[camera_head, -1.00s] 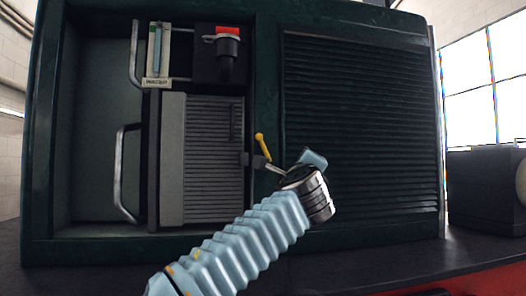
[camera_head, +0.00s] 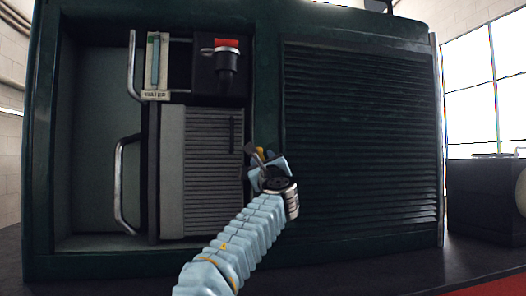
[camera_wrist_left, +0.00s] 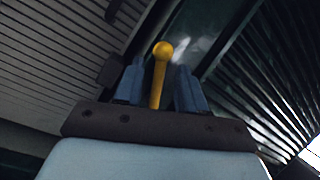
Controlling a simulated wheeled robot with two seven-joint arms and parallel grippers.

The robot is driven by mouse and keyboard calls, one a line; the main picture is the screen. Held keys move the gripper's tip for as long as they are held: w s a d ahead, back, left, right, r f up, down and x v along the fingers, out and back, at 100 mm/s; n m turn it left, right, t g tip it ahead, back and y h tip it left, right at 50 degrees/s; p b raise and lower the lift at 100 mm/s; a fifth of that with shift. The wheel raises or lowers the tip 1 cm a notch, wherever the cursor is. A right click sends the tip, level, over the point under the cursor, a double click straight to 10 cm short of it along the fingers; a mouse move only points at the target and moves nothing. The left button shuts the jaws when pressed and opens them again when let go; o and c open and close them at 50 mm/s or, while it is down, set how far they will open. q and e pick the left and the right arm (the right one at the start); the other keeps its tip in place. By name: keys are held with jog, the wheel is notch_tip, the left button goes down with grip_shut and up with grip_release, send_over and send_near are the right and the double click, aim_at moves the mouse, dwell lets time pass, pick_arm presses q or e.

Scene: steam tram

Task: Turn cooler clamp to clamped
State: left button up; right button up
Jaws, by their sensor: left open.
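The cooler clamp is a small yellow lever with a round knob (camera_wrist_left: 162,50). In the head view only a bit of its yellow (camera_head: 260,152) shows, at the right edge of the cooler (camera_head: 212,170), mostly hidden by my gripper. My left gripper (camera_head: 262,160) is at the lever; in the left wrist view its blue fingers (camera_wrist_left: 160,85) stand open, one on each side of the lever, with gaps visible. The knob sticks up past the fingertips. The lever's base is hidden behind the gripper body. My right gripper is not in view.
A dark green cabinet surrounds the cooler, with a slatted panel (camera_head: 360,140) to the right. Metal handles (camera_head: 122,185) stand to the left. A black unit with a red top (camera_head: 227,60) and a gauge (camera_head: 156,65) sit above the cooler.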

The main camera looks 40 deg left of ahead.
pick_arm(q)
jog(key=shift+w+a+r, duration=0.1)
jog(key=shift+w+a, duration=0.2)
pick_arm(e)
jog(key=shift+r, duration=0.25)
pick_arm(q)
jog(key=shift+c, duration=0.4)
grip_shut()
